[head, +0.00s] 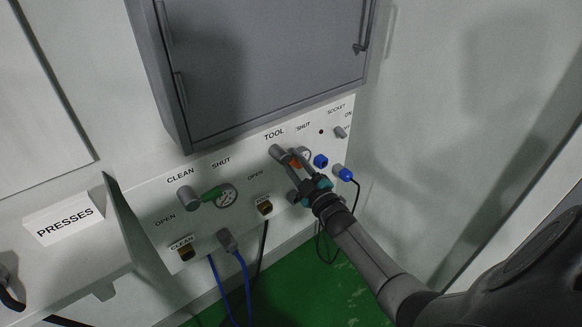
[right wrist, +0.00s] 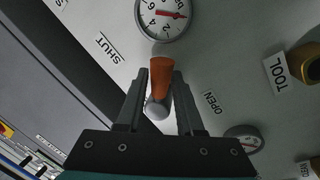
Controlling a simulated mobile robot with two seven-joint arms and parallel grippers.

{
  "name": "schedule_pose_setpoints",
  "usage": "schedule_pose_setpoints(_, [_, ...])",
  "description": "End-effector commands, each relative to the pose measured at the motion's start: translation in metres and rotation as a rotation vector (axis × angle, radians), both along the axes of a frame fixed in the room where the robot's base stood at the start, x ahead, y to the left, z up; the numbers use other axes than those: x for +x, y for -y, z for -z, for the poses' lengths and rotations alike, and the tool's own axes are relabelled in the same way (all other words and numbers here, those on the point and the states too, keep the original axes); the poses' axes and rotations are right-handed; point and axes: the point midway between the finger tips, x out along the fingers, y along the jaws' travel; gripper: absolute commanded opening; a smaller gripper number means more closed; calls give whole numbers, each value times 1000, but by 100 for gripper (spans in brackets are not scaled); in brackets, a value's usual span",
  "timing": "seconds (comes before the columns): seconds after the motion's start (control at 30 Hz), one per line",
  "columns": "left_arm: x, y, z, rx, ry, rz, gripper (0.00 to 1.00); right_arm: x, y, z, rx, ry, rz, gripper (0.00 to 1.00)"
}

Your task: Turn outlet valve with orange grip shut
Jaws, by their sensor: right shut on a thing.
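The outlet valve has a grey body (head: 279,152) and an orange grip (head: 295,161), under the TOOL label on the white panel. In the right wrist view the orange grip (right wrist: 161,72) runs from the grey round end (right wrist: 158,108) toward a pressure gauge (right wrist: 163,16). The SHUT label (right wrist: 108,47) is to its left and the OPEN label (right wrist: 210,100) to its right. My right gripper (head: 298,170) is shut on the orange grip, with one finger on each side of it; it also shows in the right wrist view (right wrist: 162,82). My left gripper is out of view.
A similar valve with a green grip (head: 211,194) sits left on the panel, beside a gauge (head: 226,196). A grey cabinet (head: 260,60) hangs above. Blue connectors (head: 343,173) and a switch (head: 340,132) are close on the right. Hoses (head: 240,275) hang below.

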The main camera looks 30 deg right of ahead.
Motion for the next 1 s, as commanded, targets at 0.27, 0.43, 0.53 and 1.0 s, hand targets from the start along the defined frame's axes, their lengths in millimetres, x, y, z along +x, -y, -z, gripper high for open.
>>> schedule_pose_setpoints(0.27, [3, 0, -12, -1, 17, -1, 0, 0, 6, -7, -265, 19, 0, 0])
schedule_pose_setpoints(0.43, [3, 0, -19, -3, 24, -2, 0, 0, 9, -12, -419, 32, 1, 0])
schedule_pose_setpoints(0.53, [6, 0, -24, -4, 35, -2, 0, 0, 10, -15, -499, 37, 1, 0])
schedule_pose_setpoints(1.0, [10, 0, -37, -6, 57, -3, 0, 0, 10, -24, -732, 55, 0, 0])
